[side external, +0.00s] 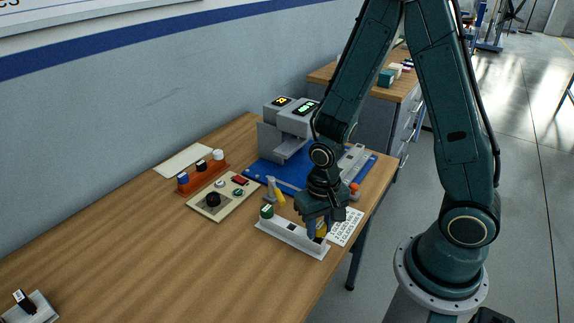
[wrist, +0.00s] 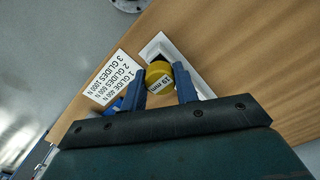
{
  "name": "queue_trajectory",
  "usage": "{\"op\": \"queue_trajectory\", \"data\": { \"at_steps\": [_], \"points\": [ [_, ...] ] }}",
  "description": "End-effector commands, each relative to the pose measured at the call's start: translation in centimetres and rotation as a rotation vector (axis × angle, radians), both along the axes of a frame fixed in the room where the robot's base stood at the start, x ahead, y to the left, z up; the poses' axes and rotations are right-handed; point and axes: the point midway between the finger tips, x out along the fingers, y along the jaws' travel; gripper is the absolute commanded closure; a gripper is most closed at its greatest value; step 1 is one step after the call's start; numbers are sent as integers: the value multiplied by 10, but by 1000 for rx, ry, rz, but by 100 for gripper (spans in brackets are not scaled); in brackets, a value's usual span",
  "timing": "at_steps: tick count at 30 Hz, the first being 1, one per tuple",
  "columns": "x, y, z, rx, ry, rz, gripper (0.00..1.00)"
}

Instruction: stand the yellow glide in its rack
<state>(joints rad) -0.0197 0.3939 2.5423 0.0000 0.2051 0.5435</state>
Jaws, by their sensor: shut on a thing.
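The yellow glide (wrist: 158,76), a round cap marked "19 mm", is between the two blue fingers of my gripper (wrist: 159,84) in the wrist view. My gripper is shut on it. In the side external view my gripper (side external: 317,228) is low at the near right end of the white rack (side external: 290,236), and the glide (side external: 321,230) shows partly between the fingers. The white rack (wrist: 158,42) lies under and around the glide in the wrist view. Whether the glide touches the rack's floor is hidden. A green glide (side external: 267,212) stands at the rack's far left end.
A printed card (side external: 346,227) lies right of the rack near the table edge. Behind are a beige control panel (side external: 222,197), an orange rack (side external: 203,176) with several caps, and a grey machine (side external: 287,130) on a blue mat (side external: 258,171). The table's left front is mostly clear.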

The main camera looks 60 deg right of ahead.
Motion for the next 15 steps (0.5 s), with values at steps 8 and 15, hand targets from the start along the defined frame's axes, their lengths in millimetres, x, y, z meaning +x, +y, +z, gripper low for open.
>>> {"op": "queue_trajectory", "data": {
  "at_steps": [8,15],
  "points": [
    [0,0,-5,1,1,0,90],
    [0,0,-9,0,1,0,90]
  ]
}}
